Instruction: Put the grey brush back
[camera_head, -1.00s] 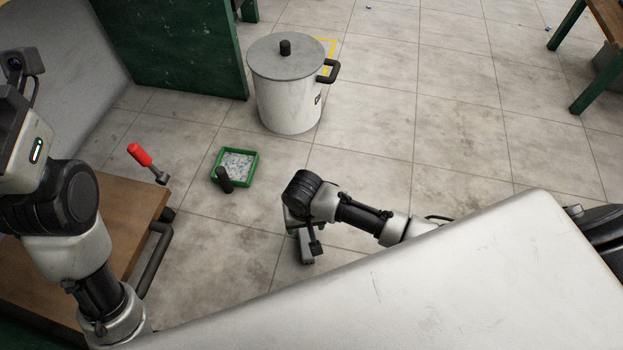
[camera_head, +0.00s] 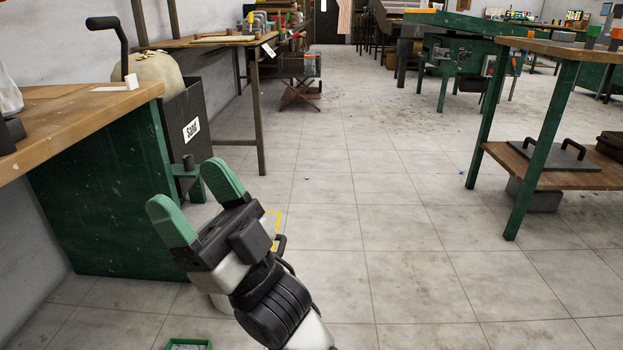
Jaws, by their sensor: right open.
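I cannot make out a grey brush in the head view. My right gripper (camera_head: 196,200) is raised in the left middle of the view, its two green fingers spread apart with nothing between them. It points up and left, in front of the green bench side and the floor. The green-rimmed tray (camera_head: 188,346) shows only as a sliver at the bottom edge, so its contents are mostly hidden. My left gripper is not in view.
A wooden workbench (camera_head: 80,115) with a green side stands at left, beside a dark bin labelled Sand (camera_head: 185,112). My right arm mostly hides the white lidded pot. A green-legged table (camera_head: 550,125) stands at right. The middle floor (camera_head: 370,200) is clear.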

